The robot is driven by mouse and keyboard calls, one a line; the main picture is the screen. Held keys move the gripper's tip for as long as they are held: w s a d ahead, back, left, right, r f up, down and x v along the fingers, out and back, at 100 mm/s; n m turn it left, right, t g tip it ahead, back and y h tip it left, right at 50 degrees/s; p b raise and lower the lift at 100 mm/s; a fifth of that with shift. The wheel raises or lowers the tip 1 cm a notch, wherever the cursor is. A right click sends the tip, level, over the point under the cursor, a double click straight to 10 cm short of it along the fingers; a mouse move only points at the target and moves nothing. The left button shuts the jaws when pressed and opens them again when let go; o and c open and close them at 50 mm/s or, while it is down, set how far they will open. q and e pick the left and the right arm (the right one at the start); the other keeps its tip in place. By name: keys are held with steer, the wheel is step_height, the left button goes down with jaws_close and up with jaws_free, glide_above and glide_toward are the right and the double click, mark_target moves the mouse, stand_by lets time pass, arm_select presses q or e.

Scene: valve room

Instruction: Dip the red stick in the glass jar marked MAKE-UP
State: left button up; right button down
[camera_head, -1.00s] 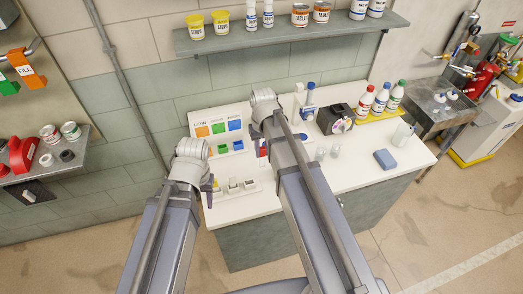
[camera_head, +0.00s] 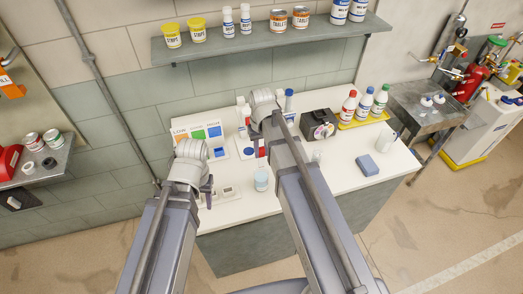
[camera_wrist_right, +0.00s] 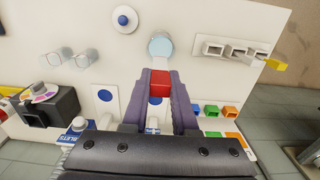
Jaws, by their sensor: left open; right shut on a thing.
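My right gripper (camera_wrist_right: 160,88) is shut on the red stick (camera_wrist_right: 160,78), whose red part shows between the fingers in the right wrist view. The stick also shows as a small red patch (camera_head: 262,152) beside my right arm in the head view. A round jar with pale blue contents (camera_wrist_right: 161,45) stands on the bench just beyond the fingertips; it also shows in the head view (camera_head: 261,180). No MAKE-UP marking is readable on it. I cannot tell whether the stick's far end is over it. My left gripper (camera_head: 208,187) is open and empty, above the bench's left part.
Two clear glasses (camera_wrist_right: 72,57) stand apart on the white bench (camera_head: 340,185). Slotted white holders (camera_wrist_right: 232,50) lie near its left end.

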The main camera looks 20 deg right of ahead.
steer(key=shift+a+f+b, duration=0.1)
steer(key=shift+f+b, duration=0.5)
steer(key=shift+f, duration=0.25)
step_height(320, 180, down, 9)
steer(key=b, duration=0.9)
stand_by(1.5)
step_height(320, 180, up, 11)
steer(key=p, duration=1.1)
stand_by(0.3)
